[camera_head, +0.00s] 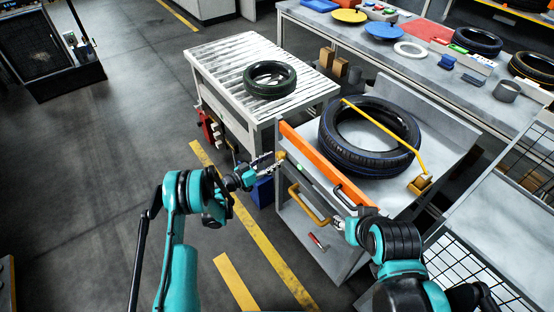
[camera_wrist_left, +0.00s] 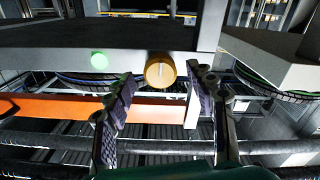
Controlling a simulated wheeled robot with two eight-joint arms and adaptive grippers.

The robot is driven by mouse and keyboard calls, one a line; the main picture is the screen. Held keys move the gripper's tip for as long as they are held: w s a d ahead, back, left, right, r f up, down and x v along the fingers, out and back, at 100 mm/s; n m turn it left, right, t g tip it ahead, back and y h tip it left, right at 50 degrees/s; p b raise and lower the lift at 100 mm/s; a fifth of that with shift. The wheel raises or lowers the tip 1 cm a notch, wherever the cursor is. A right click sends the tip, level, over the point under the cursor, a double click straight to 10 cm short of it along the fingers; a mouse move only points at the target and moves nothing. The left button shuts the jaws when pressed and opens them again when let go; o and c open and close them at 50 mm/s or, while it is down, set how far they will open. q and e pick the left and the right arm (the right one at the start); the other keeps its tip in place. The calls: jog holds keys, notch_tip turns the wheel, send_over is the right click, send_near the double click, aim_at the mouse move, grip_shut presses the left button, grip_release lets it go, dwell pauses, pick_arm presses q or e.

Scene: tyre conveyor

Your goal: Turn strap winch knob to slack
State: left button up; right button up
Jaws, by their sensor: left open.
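The round yellow-orange knob (camera_wrist_left: 160,70) with a pale line across its face sits on the cart's edge in the left wrist view. A green round button (camera_wrist_left: 99,60) is beside it. My left gripper (camera_wrist_left: 160,88) is open, with one fingertip on each side of the knob; contact is not clear. In the head view my left gripper (camera_head: 268,162) is at the left end of the cart's front. A yellow strap (camera_head: 385,122) crosses the large tyre (camera_head: 328,140) on the cart to a yellow block (camera_head: 420,185). My right gripper (camera_head: 339,223) is near the cart's front; its fingers are too small to judge.
An orange bar (camera_head: 318,160) and a yellow handle (camera_head: 308,206) are on the cart's front. A roller conveyor (camera_head: 222,62) with a smaller tyre (camera_head: 270,80) stands behind it. A long bench (camera_head: 330,32) lies at the back.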

pick_arm(q)
jog(key=shift+x, duration=1.15)
jog(key=c, duration=1.2)
jog(key=shift+o, duration=0.2)
jog(key=shift+n, duration=0.3)
